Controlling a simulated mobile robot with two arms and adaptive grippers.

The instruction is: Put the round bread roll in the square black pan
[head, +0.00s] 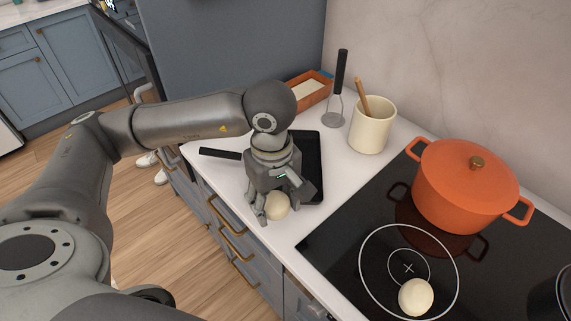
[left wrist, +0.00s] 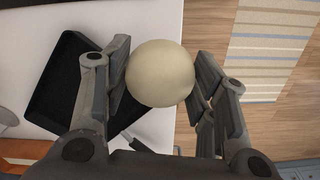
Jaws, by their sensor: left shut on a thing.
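A pale, round bread roll (head: 277,206) is held between the fingers of my left gripper (head: 280,208), near the front edge of the white counter. The pan also shows in the left wrist view (left wrist: 62,88). My right gripper is not in view.
A similar pale round thing (head: 416,297) sits on the black cooktop (head: 340,240). An orange pot (head: 465,190) stands behind it. A cream crock (head: 371,127) with a wooden utensil, a masher (head: 336,105) and an orange dish (head: 312,94) stand at the back.

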